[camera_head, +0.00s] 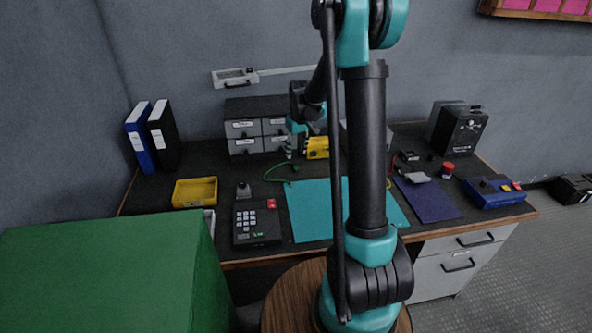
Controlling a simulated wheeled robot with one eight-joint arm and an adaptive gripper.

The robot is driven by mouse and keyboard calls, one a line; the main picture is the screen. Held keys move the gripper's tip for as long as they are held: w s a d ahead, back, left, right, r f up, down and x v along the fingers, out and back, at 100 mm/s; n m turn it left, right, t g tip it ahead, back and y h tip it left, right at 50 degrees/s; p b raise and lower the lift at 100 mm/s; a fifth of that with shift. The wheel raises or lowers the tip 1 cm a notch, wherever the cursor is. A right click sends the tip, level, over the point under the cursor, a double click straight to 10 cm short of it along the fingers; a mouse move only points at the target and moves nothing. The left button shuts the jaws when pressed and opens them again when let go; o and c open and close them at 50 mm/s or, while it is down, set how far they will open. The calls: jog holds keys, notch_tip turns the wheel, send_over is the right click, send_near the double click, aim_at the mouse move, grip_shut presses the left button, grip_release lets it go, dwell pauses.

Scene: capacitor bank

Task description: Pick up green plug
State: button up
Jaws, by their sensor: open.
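My gripper (289,154) is open and points down just above and behind that end, in front of the grey drawer unit. It looks empty and apart from the plug, though the exact gap cannot be told. My arm hides part of the desk's middle.
A yellow meter (317,147) stands close right of my gripper, beside the grey drawer unit (256,107) behind. A yellow tray (195,191), a keypad box (256,222) and a cyan mat (309,223) lie in front. A large green box (110,270) fills the lower left.

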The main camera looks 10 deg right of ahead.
aim_at(296, 167)
jog(key=shift+w+f, duration=0.2)
jog(key=shift+f, duration=1.65)
jog(key=shift+w+f, duration=0.2)
jog(key=shift+f, duration=1.6)
jog(key=shift+c, duration=0.6)
jog(key=c, duration=0.8)
